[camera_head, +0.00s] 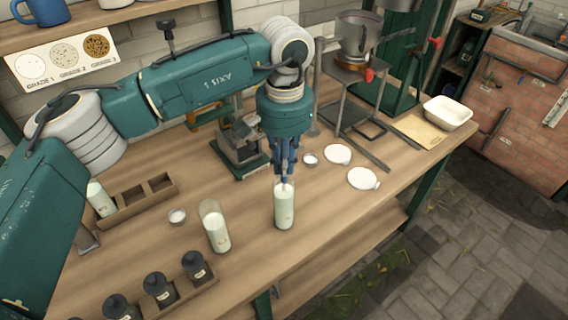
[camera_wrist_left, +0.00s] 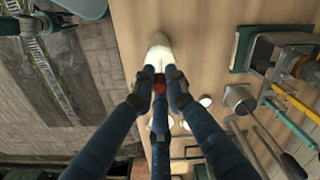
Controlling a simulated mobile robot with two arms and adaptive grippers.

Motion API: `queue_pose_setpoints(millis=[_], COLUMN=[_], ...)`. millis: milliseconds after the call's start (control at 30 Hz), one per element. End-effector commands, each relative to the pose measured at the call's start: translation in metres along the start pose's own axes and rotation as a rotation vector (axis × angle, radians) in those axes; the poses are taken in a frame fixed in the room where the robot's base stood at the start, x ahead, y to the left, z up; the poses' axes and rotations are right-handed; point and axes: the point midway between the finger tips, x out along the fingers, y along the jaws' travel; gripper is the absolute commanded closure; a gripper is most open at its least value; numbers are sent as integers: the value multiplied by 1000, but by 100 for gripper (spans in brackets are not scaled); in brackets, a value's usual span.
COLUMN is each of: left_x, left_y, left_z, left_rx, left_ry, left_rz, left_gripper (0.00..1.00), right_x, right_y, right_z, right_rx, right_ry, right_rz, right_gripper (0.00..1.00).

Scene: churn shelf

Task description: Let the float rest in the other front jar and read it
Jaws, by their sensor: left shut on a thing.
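My left gripper (camera_head: 285,178) points straight down over the right front jar (camera_head: 284,208), a glass of pale greenish-white liquid. Its fingers are shut on the float, whose red part (camera_wrist_left: 159,86) shows between the fingertips in the left wrist view. The float's lower part seems to be at or inside the jar's mouth; how deep it sits and any scale on it cannot be read. The jar also shows beyond the fingertips in the wrist view (camera_wrist_left: 158,52). The other front jar (camera_head: 216,231) stands to the left, holding similar liquid. My right gripper is not in view.
A wooden rack (camera_head: 140,203) holds another jar (camera_head: 100,198) at left. Dark-lidded pots (camera_head: 158,288) line the front edge. A small white dish (camera_head: 177,216) is near the left jar; white discs (camera_head: 362,178) lie right. A stand (camera_head: 352,75) is behind.

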Motion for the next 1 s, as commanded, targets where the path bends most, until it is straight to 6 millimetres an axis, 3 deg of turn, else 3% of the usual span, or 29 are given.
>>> queue_pose_setpoints(millis=[433, 467, 567, 867, 1000], left_x=[9, 9, 9, 8, -4], left_y=[0, 0, 0, 0, 0], left_z=[0, 0, 0, 0, -1], left_rx=[0, 0, 0, 0, 0], left_ry=[0, 0, 0, 0, 3], left_rz=[0, 0, 0, 0, 0], left_gripper=[100, 85, 66, 65, 65], right_x=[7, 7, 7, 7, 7], right_y=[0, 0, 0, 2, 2], right_z=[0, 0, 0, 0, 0], right_rx=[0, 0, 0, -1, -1], right_ry=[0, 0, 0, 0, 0], right_rz=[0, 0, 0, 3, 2], right_gripper=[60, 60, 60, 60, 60])
